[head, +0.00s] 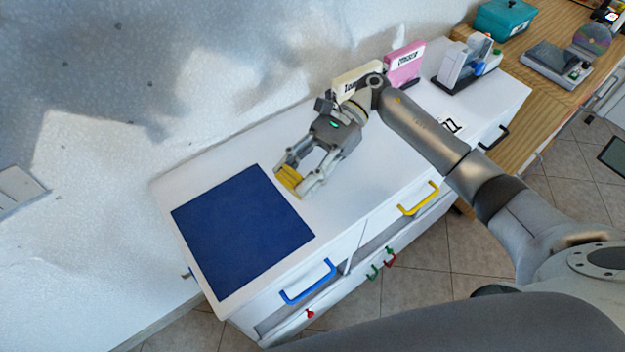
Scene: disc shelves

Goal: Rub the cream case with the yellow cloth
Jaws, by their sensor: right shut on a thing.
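The cream case (358,76) stands upright on the white cabinet top, near the wall, and is partly hidden behind my right arm. My right gripper (289,184) is shut on the yellow cloth (290,177), a small bunched piece between its fingertips. It is over the cabinet top near the right corner of the blue mat, well to the left of the cream case and apart from it. I cannot tell whether the cloth touches the cabinet top. My left gripper is not in view.
A pink case (404,64) stands right of the cream case. A rack (467,63) stands farther right. The blue mat (243,232) lies bare at left. The white cabinet (225,175) has a blue handle (308,283) and a yellow handle (419,199). A teal box (505,19) sits on the wooden table.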

